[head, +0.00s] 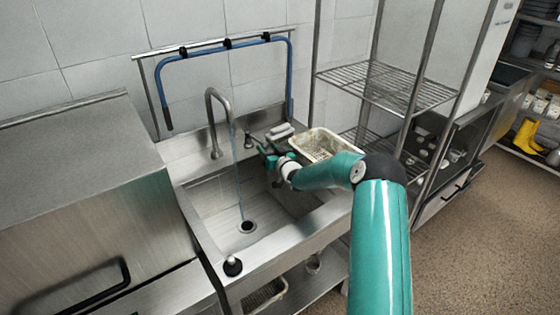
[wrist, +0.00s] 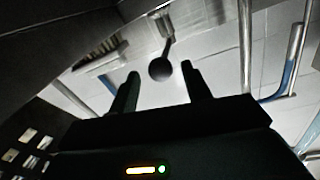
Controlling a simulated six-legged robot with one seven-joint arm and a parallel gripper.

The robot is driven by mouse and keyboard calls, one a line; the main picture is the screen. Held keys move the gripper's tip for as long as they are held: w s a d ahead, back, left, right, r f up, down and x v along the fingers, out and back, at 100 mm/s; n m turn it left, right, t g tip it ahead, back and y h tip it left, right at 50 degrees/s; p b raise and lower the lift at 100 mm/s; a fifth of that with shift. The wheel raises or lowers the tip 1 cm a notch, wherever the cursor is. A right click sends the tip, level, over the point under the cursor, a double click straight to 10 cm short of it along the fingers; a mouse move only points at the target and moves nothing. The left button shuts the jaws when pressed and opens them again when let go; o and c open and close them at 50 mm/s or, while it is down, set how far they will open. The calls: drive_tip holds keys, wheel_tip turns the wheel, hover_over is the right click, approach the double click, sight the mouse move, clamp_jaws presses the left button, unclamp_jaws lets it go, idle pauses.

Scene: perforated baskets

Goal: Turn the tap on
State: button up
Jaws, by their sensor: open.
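The tap's metal gooseneck spout (head: 211,112) rises at the back of the steel sink (head: 212,205). A thin bluish stream of water (head: 239,185) runs from the spout down to the drain. A small lever (head: 248,138) stands right of the spout. My gripper (head: 268,157) is over the right part of the sink, close to the lever. In the wrist view my gripper (wrist: 160,85) is open. A dark round knob on a metal stem (wrist: 160,69) shows between and beyond its fingertips; I cannot tell whether they touch it.
A cream perforated basket (head: 322,143) sits right of the sink, beside my arm. A wire shelf rack (head: 385,85) stands farther right. A blue hose on a rail (head: 225,50) is above the sink. A black knob (head: 232,266) stands on the sink's front rim. A steel cabinet (head: 80,190) is at left.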

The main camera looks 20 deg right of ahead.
drive_tip(key=s+d, duration=0.2)
drive_tip(key=s, duration=0.8)
drive_tip(key=shift+s, duration=0.4)
drive_tip(key=shift+c, duration=0.5)
